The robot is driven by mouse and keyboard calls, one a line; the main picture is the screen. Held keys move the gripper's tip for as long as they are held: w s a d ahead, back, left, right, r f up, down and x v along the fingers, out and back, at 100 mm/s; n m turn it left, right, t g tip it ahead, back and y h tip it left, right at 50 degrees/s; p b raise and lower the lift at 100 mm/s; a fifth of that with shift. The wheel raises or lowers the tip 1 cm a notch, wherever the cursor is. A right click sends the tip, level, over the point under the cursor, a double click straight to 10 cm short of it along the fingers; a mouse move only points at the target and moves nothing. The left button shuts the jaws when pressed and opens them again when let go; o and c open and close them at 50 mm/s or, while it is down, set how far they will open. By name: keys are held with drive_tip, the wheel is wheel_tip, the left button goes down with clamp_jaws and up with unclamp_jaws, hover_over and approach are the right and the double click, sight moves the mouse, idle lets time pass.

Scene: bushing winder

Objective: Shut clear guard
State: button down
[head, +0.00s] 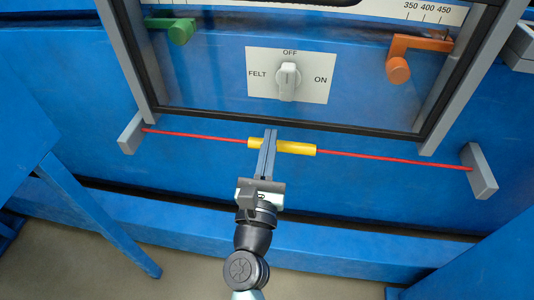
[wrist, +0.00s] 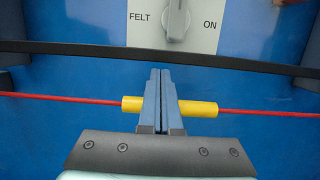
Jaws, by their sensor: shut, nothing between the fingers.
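The clear guard (head: 350,130) is a see-through panel with a dark frame, held between two grey side rails in the head view. Its dark lower edge also crosses the wrist view (wrist: 80,47). My gripper (head: 270,133) is shut and empty, with its fingers pointing up toward the guard's lower edge. In the wrist view its fingertips (wrist: 160,72) end just below that edge. The fingers lie in front of the middle of a yellow sleeve (head: 300,148) on a red cord and hide part of it. I cannot tell whether they touch the sleeve or the guard.
The red cord (head: 390,160) runs between two grey blocks (head: 131,132) (head: 479,171). Behind the guard are a FELT/OFF/ON knob (head: 288,79), a green part (head: 180,32) and an orange part (head: 398,69). Blue machine legs stand at both sides.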

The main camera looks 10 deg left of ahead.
sight(272, 13)
drive_tip(key=shift+w, duration=0.2)
wheel_tip(272, 13, up, 24)
drive_tip(key=p, duration=2.3)
drive_tip(key=shift+r, duration=0.1)
drive_tip(key=shift+f, duration=0.25)
